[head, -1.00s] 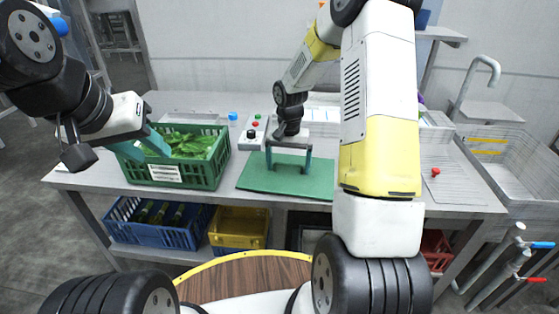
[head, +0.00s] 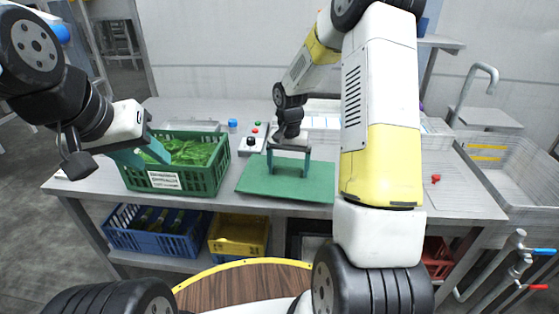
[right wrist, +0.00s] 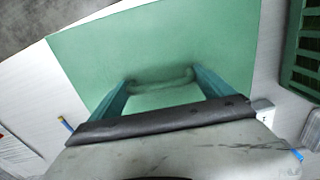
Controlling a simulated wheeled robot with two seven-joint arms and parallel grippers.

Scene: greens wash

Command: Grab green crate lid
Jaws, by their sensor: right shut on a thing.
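The green crate lid (head: 258,186) lies flat, or nearly so, on the counter to the right of the green crate (head: 207,178). It fills much of the right wrist view (right wrist: 205,40). My right gripper (head: 289,170) points down over the lid. Its fingers are shut on the raised handle (right wrist: 162,78) at the lid's middle. The crate has a white label and holds leafy greens (head: 192,151). My left gripper (head: 147,152) has its teal fingers apart at the crate's left end. I cannot tell whether they touch the crate.
A control box with coloured buttons (head: 252,140) and a blue cap (head: 232,125) stand behind the crate and lid. A sink (head: 500,165) is at the right. A blue crate (head: 150,230) and a yellow crate (head: 238,235) sit on the lower shelf.

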